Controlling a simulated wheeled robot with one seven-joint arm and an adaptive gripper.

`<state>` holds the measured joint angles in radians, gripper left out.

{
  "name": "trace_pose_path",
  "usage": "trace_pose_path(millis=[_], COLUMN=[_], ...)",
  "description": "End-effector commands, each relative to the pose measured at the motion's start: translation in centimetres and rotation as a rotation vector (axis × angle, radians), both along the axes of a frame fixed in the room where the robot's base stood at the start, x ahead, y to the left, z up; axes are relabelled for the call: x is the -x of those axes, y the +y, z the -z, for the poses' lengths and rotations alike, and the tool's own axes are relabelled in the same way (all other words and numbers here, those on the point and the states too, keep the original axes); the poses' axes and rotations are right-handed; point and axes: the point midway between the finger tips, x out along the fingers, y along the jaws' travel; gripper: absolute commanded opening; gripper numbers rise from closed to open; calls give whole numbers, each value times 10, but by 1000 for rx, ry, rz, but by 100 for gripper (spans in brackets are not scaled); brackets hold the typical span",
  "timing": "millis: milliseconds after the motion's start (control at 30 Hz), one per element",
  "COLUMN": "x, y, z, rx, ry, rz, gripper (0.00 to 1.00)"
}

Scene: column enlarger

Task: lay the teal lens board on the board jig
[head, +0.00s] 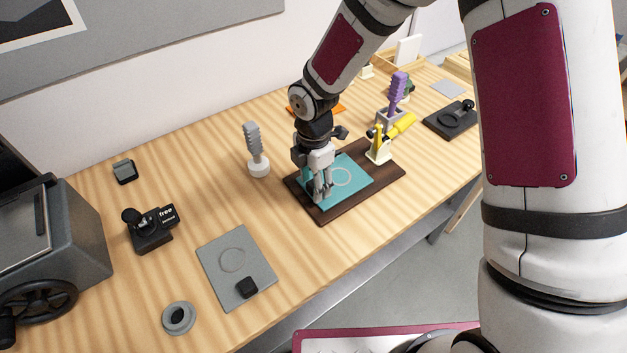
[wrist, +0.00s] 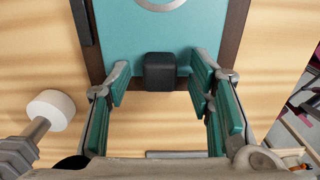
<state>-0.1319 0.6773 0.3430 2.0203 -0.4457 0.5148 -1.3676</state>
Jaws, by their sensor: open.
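The teal lens board (head: 355,186) lies flat on a dark brown wooden board (head: 391,171), which looks like the board jig. In the wrist view the teal board (wrist: 130,45) has a pale ring and a black block (wrist: 160,72) at its near edge. A dark strip (wrist: 82,22) runs along its left side there. My gripper (head: 321,197) is open over the near left part of the teal board. In the wrist view its fingers (wrist: 161,84) stand on either side of the black block, with gaps. The fingers hide part of the board in the head view.
A grey board (head: 222,268) with a ring and black block lies left. A grey-handled tool on a white base (head: 258,166) stands close left of the jig. A cream holder (head: 378,152) with a yellow tool stands at its far right. Bare tabletop lies between the grey board and jig.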

Motion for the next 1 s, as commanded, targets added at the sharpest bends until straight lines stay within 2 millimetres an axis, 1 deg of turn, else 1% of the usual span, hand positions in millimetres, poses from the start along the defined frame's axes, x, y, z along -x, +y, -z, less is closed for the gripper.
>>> trace_pose_path(millis=[167,1000], x=[0,0], y=[0,0], z=[-1,-31], rx=[0,-1], ry=[0,-1], rz=[0,1], gripper=[48,48])
